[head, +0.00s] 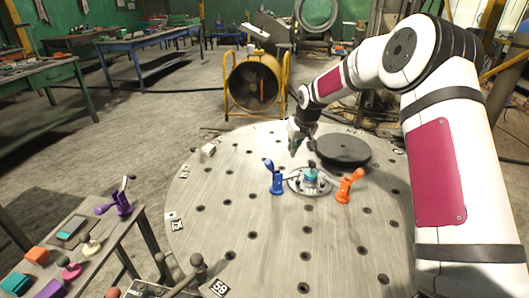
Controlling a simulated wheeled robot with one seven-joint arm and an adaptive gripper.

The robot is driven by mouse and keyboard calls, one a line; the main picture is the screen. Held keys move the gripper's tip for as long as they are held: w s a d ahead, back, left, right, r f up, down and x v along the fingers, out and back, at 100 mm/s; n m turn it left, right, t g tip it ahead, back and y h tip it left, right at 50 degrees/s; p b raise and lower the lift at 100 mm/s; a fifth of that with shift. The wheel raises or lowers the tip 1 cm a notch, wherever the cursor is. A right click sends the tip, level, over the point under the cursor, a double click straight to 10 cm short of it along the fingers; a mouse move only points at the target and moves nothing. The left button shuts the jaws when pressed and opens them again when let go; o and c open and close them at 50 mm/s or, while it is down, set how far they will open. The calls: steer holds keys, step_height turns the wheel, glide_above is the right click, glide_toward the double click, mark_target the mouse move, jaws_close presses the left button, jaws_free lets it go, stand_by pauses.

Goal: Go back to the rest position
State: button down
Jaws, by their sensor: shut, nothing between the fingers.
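My gripper (297,144) hangs above the round metal table (235,200), pointing down, at the end of my white arm coming in from the right. Its fingers are shut and hold nothing that I can see; they are small in this view. Below it and slightly right, a teal piece (310,175) sits on a round metal plate (297,187). A blue clamp (277,182) stands at the plate's left and an orange clamp (347,188) at its right. The gripper is apart from all of them.
A black disc (343,150) lies right of my gripper. A side table (75,245) at lower left carries a purple clamp (117,202) and several small coloured pieces. A yellow-framed fan (255,83) stands behind the round table. The round table's left part is mostly clear.

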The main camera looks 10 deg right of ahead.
steer(key=s+r+h+p, duration=0.2)
steer(key=s+r, duration=2)
steer(key=s, duration=0.3)
steer(key=s+m+y+p, duration=0.1)
steer(key=s+m+p, duration=0.1)
steer(key=s, duration=2.5)
steer(key=shift+s+a+r, duration=0.3)
steer(key=shift+s+r, duration=0.05)
steer(key=shift+r, duration=0.1)
